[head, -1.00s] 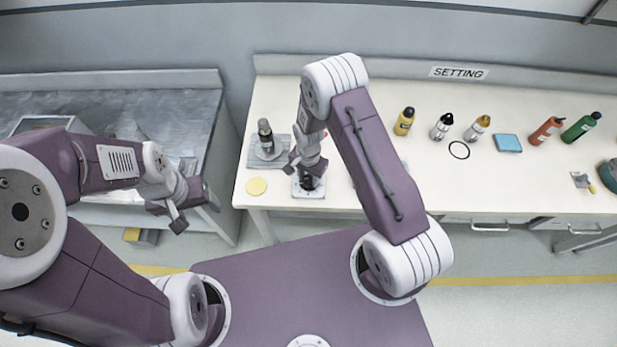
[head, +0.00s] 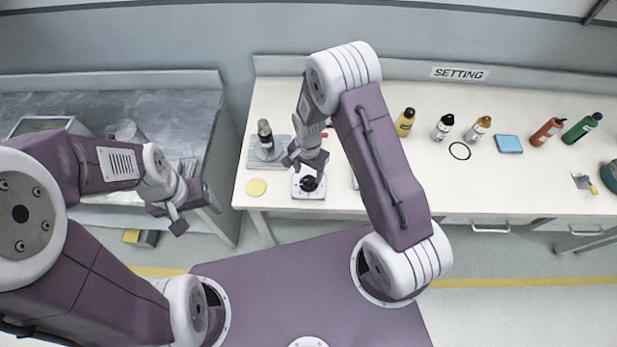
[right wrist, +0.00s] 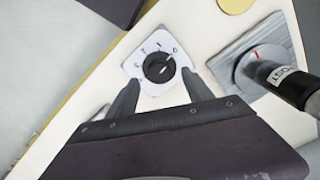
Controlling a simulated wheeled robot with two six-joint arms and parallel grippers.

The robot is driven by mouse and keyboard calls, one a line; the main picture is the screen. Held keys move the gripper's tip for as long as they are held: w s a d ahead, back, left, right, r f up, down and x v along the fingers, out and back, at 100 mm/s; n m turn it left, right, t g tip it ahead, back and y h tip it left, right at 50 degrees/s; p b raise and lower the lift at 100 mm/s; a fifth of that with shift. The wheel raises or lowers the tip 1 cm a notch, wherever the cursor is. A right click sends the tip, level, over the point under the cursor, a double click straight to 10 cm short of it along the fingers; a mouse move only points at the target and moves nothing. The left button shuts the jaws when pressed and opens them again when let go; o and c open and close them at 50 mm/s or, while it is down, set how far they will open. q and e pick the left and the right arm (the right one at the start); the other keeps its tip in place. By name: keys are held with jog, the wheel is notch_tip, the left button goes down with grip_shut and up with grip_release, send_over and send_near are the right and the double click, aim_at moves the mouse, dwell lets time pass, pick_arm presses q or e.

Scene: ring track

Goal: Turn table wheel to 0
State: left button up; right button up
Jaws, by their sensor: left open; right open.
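The table wheel (head: 308,185) is a black round knob on a white square plate at the table's front edge. In the right wrist view the knob (right wrist: 158,68) has a pale mark at its upper right, which seems to point toward the 0 end of the printed digits. My right gripper (head: 305,166) is open just above the knob. In the right wrist view its fingers (right wrist: 160,77) are on either side of the plate's lower part, apart from the knob. My left gripper (head: 196,216) is open and empty, off the table to the left.
A grey base with a dark-topped cylinder (head: 265,140) stands behind and left of the knob. A yellow disc (head: 256,187) lies left of it. Several bottles, a black ring (head: 459,151) and a blue pad (head: 508,144) are to the right. A metal bench (head: 190,105) is at left.

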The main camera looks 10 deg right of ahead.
notch_tip(320, 180, up, 5)
jog(key=shift+r, duration=0.1)
dwell(0.5)
notch_tip(320, 180, up, 4)
jog(key=t, duration=0.1)
send_over(309, 180)
jog(key=w+d, duration=0.1)
jog(key=w, duration=0.1)
jog(key=s+d+r+t, duration=0.1)
jog(key=s+d+r, duration=0.2)
jog(key=r, duration=0.4)
jog(key=s+d+n, duration=0.1)
jog(key=s+n, duration=0.7)
jog(key=s, duration=0.3)
jog(key=shift+s+d+f+n+g, duration=0.25)
jog(key=shift+s+d+n+g, duration=0.05)
jog(key=shift+s+d+g, duration=0.1)
jog(key=shift+s, duration=0.15)
